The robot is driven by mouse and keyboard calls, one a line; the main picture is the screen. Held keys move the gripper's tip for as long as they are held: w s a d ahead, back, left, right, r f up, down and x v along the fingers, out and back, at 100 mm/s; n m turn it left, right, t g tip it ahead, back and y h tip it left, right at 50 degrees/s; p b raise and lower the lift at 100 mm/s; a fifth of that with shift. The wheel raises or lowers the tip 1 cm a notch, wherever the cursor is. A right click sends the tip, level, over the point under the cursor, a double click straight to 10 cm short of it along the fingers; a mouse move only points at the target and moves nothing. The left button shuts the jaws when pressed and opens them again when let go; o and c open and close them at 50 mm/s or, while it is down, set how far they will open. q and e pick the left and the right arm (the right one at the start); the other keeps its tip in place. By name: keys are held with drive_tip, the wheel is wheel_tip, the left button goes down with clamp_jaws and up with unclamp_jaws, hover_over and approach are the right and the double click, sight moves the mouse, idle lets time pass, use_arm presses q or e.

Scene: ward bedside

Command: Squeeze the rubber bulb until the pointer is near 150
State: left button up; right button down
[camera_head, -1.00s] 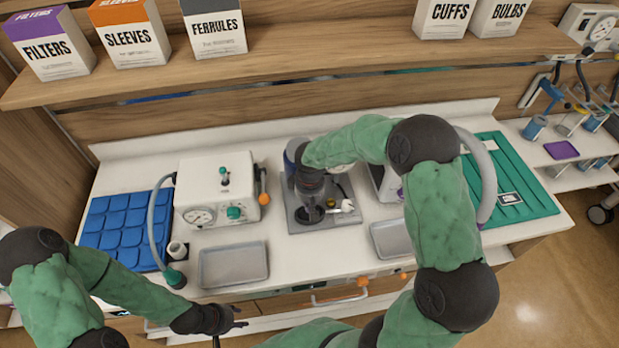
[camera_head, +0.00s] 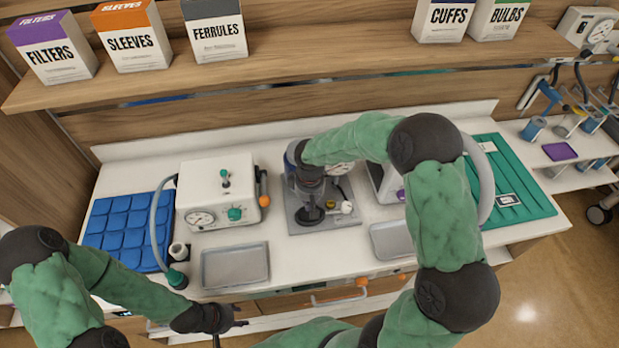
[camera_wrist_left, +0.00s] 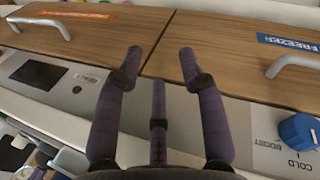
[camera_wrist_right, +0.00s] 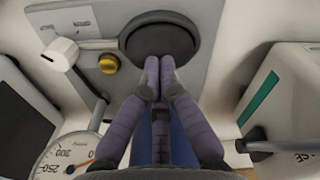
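The black round rubber bulb (camera_head: 310,215) sits on a grey base plate (camera_head: 345,214) in the middle of the bench. It shows as a wide dark dome in the right wrist view (camera_wrist_right: 160,36). My right gripper (camera_wrist_right: 159,62) points down at it, with its fingertips together at the dome's near edge. I cannot tell whether they touch it. A round gauge (camera_wrist_right: 62,158) is cut off at the lower left of that view. Its 250 and 300 marks show, but I cannot read the pointer. My left gripper (camera_wrist_left: 162,50) is open and empty in front of the drawers.
On the plate are a yellow knob (camera_wrist_right: 108,64) and a white-capped lever (camera_wrist_right: 61,54). A white gauge box (camera_head: 215,195) and metal tray (camera_head: 235,265) stand left. Another tray (camera_head: 392,239) lies right. A wooden shelf (camera_head: 300,72) with boxes overhangs the back.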

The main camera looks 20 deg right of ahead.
drive_tip(key=shift+f, duration=0.2)
drive_tip(key=shift+f+b, duration=0.85)
drive_tip(key=shift+f, duration=0.05)
drive_tip(key=shift+r+p, duration=0.7)
drive_tip(key=shift+r, duration=0.4)
drive_tip(key=shift+f, duration=0.15)
drive_tip(key=shift+f+b, duration=0.85)
drive_tip(key=shift+f, duration=0.1)
drive_tip(key=shift+r+p, duration=0.7)
drive_tip(key=shift+r, duration=0.4)
drive_tip(key=shift+f, duration=0.15)
